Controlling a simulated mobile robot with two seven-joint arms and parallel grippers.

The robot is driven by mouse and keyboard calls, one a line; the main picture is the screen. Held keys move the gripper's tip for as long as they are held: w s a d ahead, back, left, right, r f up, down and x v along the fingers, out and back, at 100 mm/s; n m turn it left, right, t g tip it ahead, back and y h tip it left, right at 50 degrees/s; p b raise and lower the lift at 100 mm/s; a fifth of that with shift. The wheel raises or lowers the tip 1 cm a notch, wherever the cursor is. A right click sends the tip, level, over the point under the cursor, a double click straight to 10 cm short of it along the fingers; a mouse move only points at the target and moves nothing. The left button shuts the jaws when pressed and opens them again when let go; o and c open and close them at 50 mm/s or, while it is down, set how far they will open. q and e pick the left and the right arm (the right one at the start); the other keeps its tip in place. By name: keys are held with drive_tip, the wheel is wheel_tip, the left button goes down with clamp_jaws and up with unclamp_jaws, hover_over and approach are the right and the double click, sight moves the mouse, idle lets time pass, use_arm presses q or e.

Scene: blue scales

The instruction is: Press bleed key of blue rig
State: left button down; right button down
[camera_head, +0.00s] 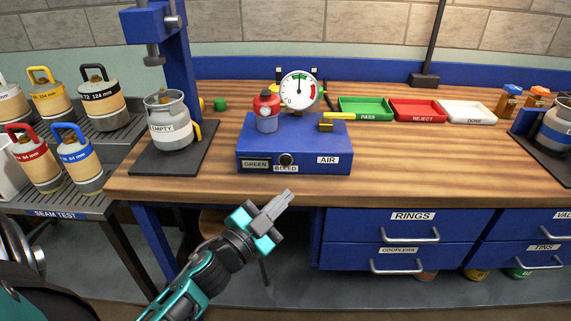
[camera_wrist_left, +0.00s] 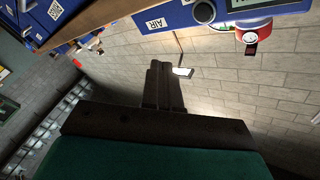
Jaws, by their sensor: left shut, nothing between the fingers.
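The blue rig (camera_head: 320,155) sits on the wooden bench in the head view, with a round gauge (camera_head: 299,91) above it. The bleed key (camera_head: 286,159) is a round black knob on its front face, above the BLEED label and between the GREEN and AIR labels. My left gripper (camera_head: 282,202) is shut and empty, in front of the bench edge and below the key, apart from it. In the left wrist view the shut fingers (camera_wrist_left: 164,88) point toward the wall; part of the rig (camera_wrist_left: 180,17) shows upside down at the top. My right gripper is not in view.
A red canister (camera_head: 266,111) and a yellow lever (camera_head: 338,117) are on the rig's top. A grey EMPTY cylinder (camera_head: 169,120) stands under a blue press at left. Green (camera_head: 365,115), red and white trays lie at the back right. Bench space right of the rig is clear.

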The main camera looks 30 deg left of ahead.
sight(286, 161)
use_arm(q)
drive_tip(key=shift+w+a, duration=0.75)
drive_tip(key=shift+w, duration=0.5)
drive_tip(key=shift+w+a, duration=0.8)
drive_tip(key=shift+w, duration=0.45)
drive_tip(key=shift+w+a, duration=0.75)
drive_tip(key=shift+w, duration=0.5)
drive_tip(key=shift+w+a, duration=0.1)
drive_tip(key=shift+w+a, duration=0.1)
drive_tip(key=shift+w, duration=0.2)
drive_tip(key=shift+w+a, duration=0.2)
drive_tip(key=shift+w, duration=0.1)
drive_tip(key=shift+s, duration=0.15)
drive_tip(key=shift+s+d, duration=0.4)
drive_tip(key=shift+s, duration=0.15)
